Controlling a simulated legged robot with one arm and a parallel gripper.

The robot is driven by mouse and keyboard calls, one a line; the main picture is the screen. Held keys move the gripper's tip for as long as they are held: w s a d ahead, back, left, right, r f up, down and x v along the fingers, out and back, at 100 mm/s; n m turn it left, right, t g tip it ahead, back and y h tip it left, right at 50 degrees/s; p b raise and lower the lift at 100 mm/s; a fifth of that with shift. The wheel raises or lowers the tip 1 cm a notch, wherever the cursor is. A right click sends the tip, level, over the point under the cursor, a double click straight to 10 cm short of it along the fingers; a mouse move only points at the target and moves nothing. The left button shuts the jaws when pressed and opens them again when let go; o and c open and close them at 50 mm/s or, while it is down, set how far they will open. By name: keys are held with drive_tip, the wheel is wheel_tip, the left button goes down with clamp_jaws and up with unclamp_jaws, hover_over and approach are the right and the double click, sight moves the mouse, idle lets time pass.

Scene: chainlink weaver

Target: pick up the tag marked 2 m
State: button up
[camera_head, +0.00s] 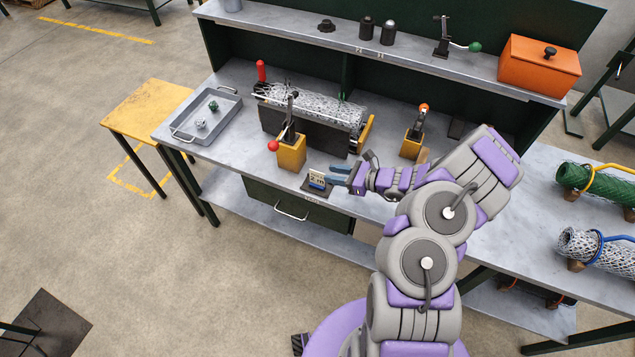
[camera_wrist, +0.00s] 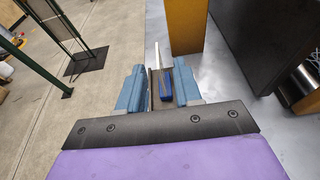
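The tag marked 2 m (camera_head: 317,178) is a small pale plate with a blue part, standing on a dark base (camera_head: 314,191) near the bench's front edge. My gripper (camera_head: 335,174) is just right of it, with its blue fingers pointing at it. In the wrist view the gripper (camera_wrist: 159,85) is open, its two fingers apart. The tag shows nearly edge-on there, with its blue part (camera_wrist: 168,80) in line with the gap between the fingers. I cannot tell whether either finger touches it.
A yellow block with a red-knobbed lever (camera_head: 291,152) stands behind the tag. A dark fixture (camera_head: 300,130) carrying wire mesh lies further back. A grey tray (camera_head: 206,118) is at the left. A second yellow lever block (camera_head: 412,147) is right. The bench edge is close in front.

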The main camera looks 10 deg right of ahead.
sight(317, 179)
drive_tip(key=b+x, duration=0.1)
drive_tip(key=x, duration=0.3)
drive_tip(key=shift+w+a+f, duration=0.1)
drive_tip(key=shift+a, duration=0.25)
clamp_jaws()
